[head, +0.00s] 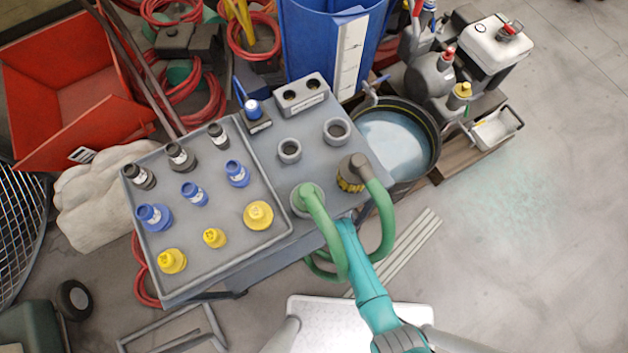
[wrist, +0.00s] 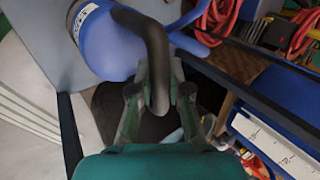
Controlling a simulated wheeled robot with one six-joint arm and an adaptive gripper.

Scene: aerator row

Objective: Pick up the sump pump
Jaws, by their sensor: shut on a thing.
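The sump pump (wrist: 108,48) shows in the wrist view as a rounded blue body with a white label and a dark curved handle or hose. It lies at the upper left, tilted in the picture. My gripper (wrist: 160,98) has its two green fingers shut on the dark curved part, one on each side. In the head view my teal arm reaches to the table's front edge. My gripper and the pump cannot be made out there.
The grey table (head: 318,171) holds a tray (head: 165,297) of black, blue and yellow fittings. Green hoses (head: 330,240) loop over its front edge. A black tub of water (head: 400,140) and a blue bin (head: 310,40) stand behind. Open floor (head: 540,240) lies at the right.

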